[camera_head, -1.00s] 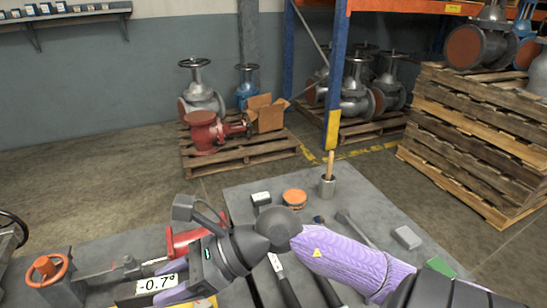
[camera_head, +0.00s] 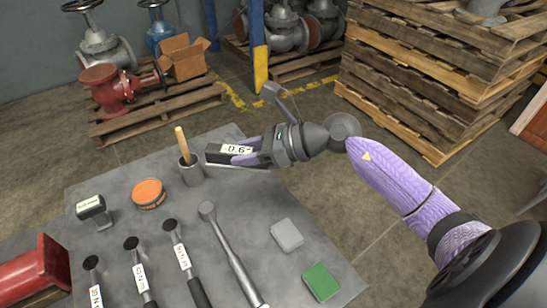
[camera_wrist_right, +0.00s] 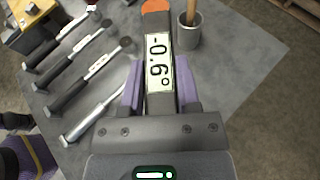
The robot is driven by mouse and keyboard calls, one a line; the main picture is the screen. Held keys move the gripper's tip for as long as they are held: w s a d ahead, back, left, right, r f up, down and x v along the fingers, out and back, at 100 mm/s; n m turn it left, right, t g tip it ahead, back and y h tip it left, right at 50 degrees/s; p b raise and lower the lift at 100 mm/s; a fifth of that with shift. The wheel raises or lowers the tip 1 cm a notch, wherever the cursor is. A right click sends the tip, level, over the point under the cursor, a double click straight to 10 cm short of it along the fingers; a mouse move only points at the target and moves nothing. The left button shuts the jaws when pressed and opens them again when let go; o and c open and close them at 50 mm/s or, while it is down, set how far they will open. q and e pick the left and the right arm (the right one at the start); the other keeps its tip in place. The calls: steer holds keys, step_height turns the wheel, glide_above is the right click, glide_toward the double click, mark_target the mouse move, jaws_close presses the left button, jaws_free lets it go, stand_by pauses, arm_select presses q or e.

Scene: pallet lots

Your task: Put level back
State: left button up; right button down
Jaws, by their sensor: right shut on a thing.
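The level (camera_head: 214,152) is a slim dark bar with a white display reading -0.6°. My right gripper (camera_head: 246,152) is shut on it, its purple fingers on either side of the bar. In the head view the level is near the bench's far edge, just right of the metal cup, and looks raised above the top. In the right wrist view the level (camera_wrist_right: 158,68) points away between the fingers, its far end overlapping the orange tin. The grey bench top (camera_head: 190,235) lies below. My left gripper does not show in the head view.
A metal cup (camera_head: 191,172) holds a wooden-handled tool. Red pipework (camera_head: 35,275) is at left.

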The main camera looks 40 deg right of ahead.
steer(key=t+b, duration=0.1)
glide_above(255, 185)
step_height(255, 185, down, 3)
steer(key=shift+m+h, duration=0.4)
steer(key=shift+h, duration=0.1)
step_height(255, 185, down, 10)
steer(key=b, duration=0.5)
steer(key=shift+f, duration=0.1)
steer(key=shift+f+b, duration=0.3)
steer(key=shift+r, duration=0.25)
steer(key=shift+f, duration=0.1)
steer(key=c, duration=0.8)
jaws_free()
steer(key=shift+f, duration=0.15)
steer(key=o, duration=0.5)
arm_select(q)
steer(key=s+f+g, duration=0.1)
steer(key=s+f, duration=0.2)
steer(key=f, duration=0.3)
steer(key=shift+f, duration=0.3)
